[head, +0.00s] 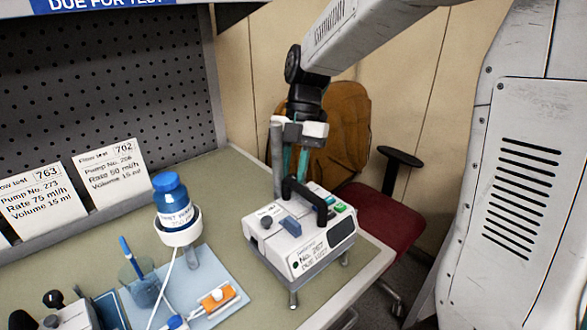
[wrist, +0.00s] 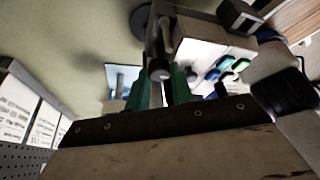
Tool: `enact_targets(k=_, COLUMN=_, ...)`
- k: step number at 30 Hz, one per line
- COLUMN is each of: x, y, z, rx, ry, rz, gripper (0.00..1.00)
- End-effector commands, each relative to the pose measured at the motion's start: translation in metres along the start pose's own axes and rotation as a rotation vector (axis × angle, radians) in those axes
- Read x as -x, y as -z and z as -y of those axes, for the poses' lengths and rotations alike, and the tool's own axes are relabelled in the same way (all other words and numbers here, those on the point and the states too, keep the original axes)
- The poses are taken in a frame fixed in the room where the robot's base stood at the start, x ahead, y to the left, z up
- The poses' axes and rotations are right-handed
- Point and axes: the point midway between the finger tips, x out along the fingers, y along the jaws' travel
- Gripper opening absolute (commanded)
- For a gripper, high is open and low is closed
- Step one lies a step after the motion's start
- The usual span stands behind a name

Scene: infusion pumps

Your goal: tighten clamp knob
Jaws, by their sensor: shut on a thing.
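The white pump (head: 300,230), with a black carrying handle (head: 308,198), stands on the bench beside a grey upright pole (head: 277,158). My gripper (head: 292,178) points down behind the pump, next to the pole. In the wrist view my gripper's green fingers (wrist: 160,76) are shut on the clamp knob (wrist: 158,69), a small grey round-ended piece between their tips. The pump (wrist: 200,50) is just right of the fingers there. The knob is hidden in the head view, and its turn angle cannot be told.
A blue-capped bottle (head: 173,203) sits in a white ring holder left of the pump. A light blue mat (head: 225,268) bears an orange-and-white item (head: 218,298) and a cup with a pen (head: 143,285). A red chair (head: 380,215) stands behind the bench's right edge.

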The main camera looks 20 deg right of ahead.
Motion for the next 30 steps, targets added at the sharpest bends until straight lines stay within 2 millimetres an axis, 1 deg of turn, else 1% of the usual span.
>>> enact_targets(k=30, x=-0.0004, y=0.0028, z=0.0052, rx=-0.865, ry=-0.361, rz=0.001, gripper=0.00)
